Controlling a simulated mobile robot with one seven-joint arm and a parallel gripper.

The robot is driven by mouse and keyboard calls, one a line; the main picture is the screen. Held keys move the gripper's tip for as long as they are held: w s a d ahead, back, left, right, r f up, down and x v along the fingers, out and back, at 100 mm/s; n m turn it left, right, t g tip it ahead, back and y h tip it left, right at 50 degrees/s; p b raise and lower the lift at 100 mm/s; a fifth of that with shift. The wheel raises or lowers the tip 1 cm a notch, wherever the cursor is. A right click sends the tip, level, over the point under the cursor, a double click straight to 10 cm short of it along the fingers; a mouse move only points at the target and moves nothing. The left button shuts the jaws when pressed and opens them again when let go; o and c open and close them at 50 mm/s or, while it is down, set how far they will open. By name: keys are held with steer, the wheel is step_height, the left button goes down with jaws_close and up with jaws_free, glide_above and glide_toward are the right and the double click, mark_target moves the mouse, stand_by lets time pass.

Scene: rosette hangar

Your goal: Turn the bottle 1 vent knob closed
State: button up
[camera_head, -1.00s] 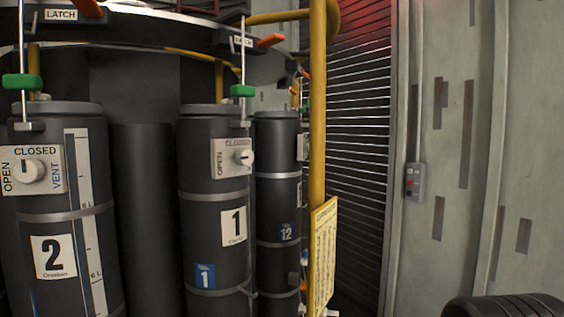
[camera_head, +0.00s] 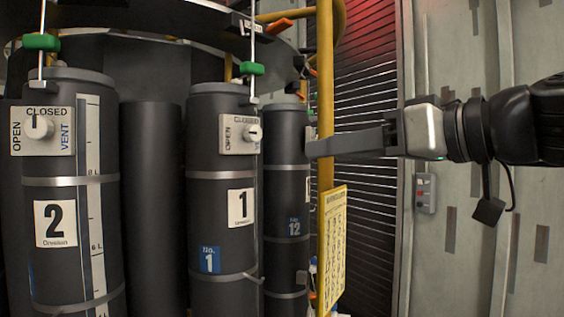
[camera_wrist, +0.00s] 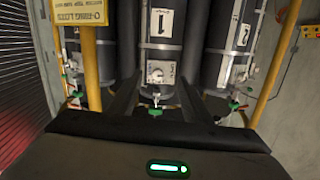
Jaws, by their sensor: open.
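Bottle 1 (camera_head: 220,180) is a dark upright cylinder with a white "1" label. Its vent knob (camera_head: 252,132) is a small white knob on a pale plate (camera_head: 230,141) marked OPEN and CLOSED. I cannot tell its exact setting. My gripper (camera_head: 311,148) reaches in from the right, open and empty. In the head view its tips appear to the right of the knob. In the wrist view bottle 1 (camera_wrist: 161,50) appears upside down, with its knob (camera_wrist: 157,73) framed between the two dark fingers of my gripper (camera_wrist: 157,86). No contact shows.
Bottle 2 (camera_head: 75,210) stands left with a similar knob plate (camera_head: 42,130); bottle 12 (camera_head: 285,190) stands right. A yellow post (camera_head: 326,90) with a yellow sign (camera_head: 333,245) is close to my gripper. Green handles (camera_head: 252,69) hang on rods above the bottles.

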mark_target(256, 132)
steer(key=shift+n+t+y, duration=0.3)
steer(key=shift+n+y, duration=0.2)
steer(key=shift+y, duration=0.1)
steer(key=r+x, duration=0.1)
steer(key=x, duration=0.4)
steer(key=r+p+x, duration=0.1)
steer(key=x, duration=0.5)
steer(key=r+p+x, duration=0.1)
steer(key=x, duration=0.5)
steer(key=shift+w+r, duration=0.25)
steer(key=shift+w, duration=0.1)
steer(key=shift+c, duration=0.6)
steer(key=shift+d, duration=0.1)
steer(key=c, duration=1)
steer(key=shift+o, duration=0.2)
